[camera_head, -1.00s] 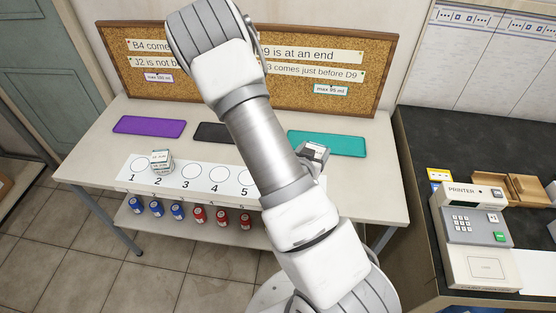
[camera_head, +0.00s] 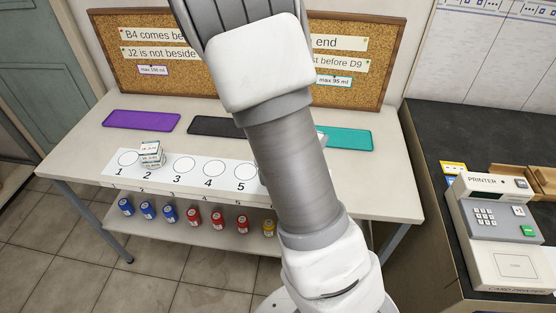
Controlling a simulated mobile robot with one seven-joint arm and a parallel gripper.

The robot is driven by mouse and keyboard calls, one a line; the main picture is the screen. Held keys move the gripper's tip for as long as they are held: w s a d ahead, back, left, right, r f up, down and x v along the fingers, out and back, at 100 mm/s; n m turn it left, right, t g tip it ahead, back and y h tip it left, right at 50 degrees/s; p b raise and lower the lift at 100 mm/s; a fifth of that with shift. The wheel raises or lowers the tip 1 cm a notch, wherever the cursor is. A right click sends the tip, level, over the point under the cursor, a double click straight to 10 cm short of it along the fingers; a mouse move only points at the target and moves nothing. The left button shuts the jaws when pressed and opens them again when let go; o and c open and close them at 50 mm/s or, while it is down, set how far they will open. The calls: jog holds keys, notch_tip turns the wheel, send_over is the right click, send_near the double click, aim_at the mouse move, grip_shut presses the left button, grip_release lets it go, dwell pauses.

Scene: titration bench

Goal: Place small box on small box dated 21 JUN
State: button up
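Small white boxes with printed labels (camera_head: 151,150) stand at spot 2 of the white numbered strip (camera_head: 214,177). They look like one box on top of another. Their print is too small to read, so I cannot tell which one is dated 21 JUN. My arm crosses the right half of the view and hides the strip beyond spot 5. My gripper is hidden behind my arm, and I cannot see whether it holds a box.
On the table lie a purple mat (camera_head: 141,119), a black mat (camera_head: 213,126) and a teal mat (camera_head: 348,139). A cork board (camera_head: 113,49) stands behind them. Several coloured bottles (camera_head: 193,218) stand on the lower shelf. A printer (camera_head: 500,231) stands on the dark right counter.

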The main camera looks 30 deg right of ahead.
jog(key=w+a+f, duration=0.3)
jog(key=w, duration=0.2)
jog(key=w+a+f, duration=0.2)
jog(key=shift+w+a+f, duration=0.2)
jog(key=shift+a+f, duration=0.15)
jog(key=shift+f, duration=2)
jog(key=shift+f, duration=0.15)
jog(key=o, duration=1.3)
jog(key=shift+o, duration=0.2)
